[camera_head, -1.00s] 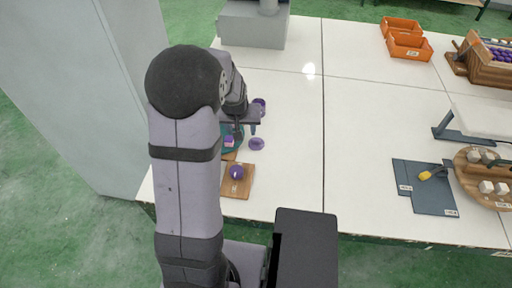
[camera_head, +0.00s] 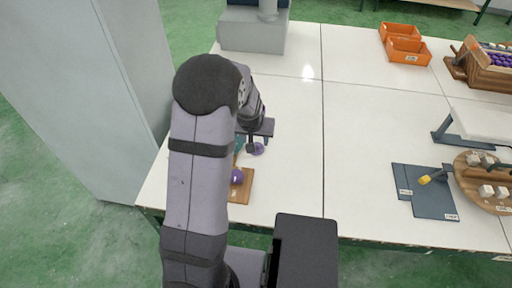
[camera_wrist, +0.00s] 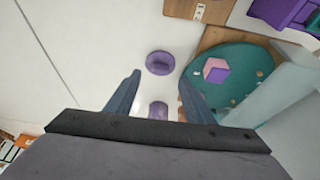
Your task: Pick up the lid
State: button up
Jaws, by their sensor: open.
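A round purple disc with a raised middle, looking like the lid (camera_wrist: 159,62), lies on the white table in the wrist view, just beyond my fingertips. It also shows in the head view (camera_head: 257,149), right beside my gripper (camera_head: 259,141). My gripper (camera_wrist: 160,80) is open and empty above the table, its fingers spread on either side of a gap. A second purple piece (camera_wrist: 158,110) shows between the fingers, farther back in the gap. It is hidden behind my gripper in the head view.
A round teal tray (camera_wrist: 225,103) with a pink-purple cube (camera_wrist: 216,70) sits close to the right finger in the wrist view. A purple object (camera_head: 237,176) stands on a wooden board (camera_head: 243,191). The table's middle (camera_head: 350,130) is clear.

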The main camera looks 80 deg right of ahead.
aim_at(256, 143)
jog(key=shift+p+x, duration=0.5)
jog(key=shift+x, duration=1.75)
jog(key=shift+a, duration=0.1)
jog(key=c, duration=0.6)
